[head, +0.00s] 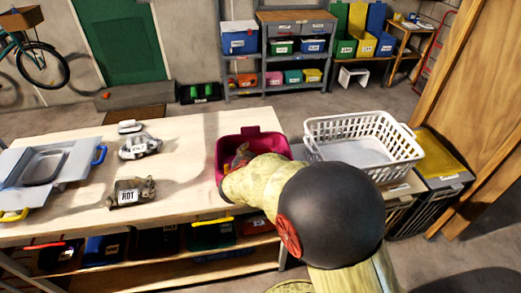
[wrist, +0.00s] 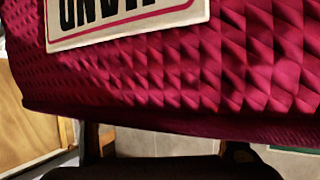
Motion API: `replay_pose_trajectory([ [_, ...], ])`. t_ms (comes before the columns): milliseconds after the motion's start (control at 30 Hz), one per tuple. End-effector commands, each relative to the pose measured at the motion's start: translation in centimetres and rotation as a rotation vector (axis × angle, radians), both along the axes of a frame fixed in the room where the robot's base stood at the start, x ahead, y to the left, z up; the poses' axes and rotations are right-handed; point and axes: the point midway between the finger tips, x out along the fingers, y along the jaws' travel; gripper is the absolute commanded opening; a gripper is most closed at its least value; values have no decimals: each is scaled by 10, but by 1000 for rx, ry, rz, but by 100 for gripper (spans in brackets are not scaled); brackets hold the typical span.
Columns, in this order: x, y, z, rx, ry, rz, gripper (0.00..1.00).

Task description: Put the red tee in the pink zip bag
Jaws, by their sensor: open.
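The pink zip bag (head: 253,132) stands open at the right end of the wooden table. Its quilted side fills much of the wrist view (wrist: 190,85), with a white label (wrist: 125,20) that is cut off at the top. No other red tee is in plain sight. My gripper (wrist: 167,147) is open close to the bag's side, with no garment visible between the fingers. In the head view my arm hides the gripper and the bag's front.
Two grey bundles, one labelled HOT (head: 131,193) and one behind it (head: 140,147), lie on the table (head: 190,150). A white laundry basket (head: 362,128) stands right of the bag. Bare tabletop lies between bundles and bag.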

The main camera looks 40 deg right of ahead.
Motion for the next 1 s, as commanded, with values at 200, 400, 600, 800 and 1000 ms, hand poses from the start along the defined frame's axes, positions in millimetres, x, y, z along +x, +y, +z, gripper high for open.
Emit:
replay_pose_trajectory([
  [200, -17, 29, 18, 0, 0, 3, 70],
  [400, -26, 42, 22, 0, 0, 1, 70],
  [600, -27, 43, 21, 0, 0, 0, 70],
  [800, -27, 43, 21, 0, 0, 0, 70],
  [1000, -27, 43, 22, 0, 0, 0, 70],
])
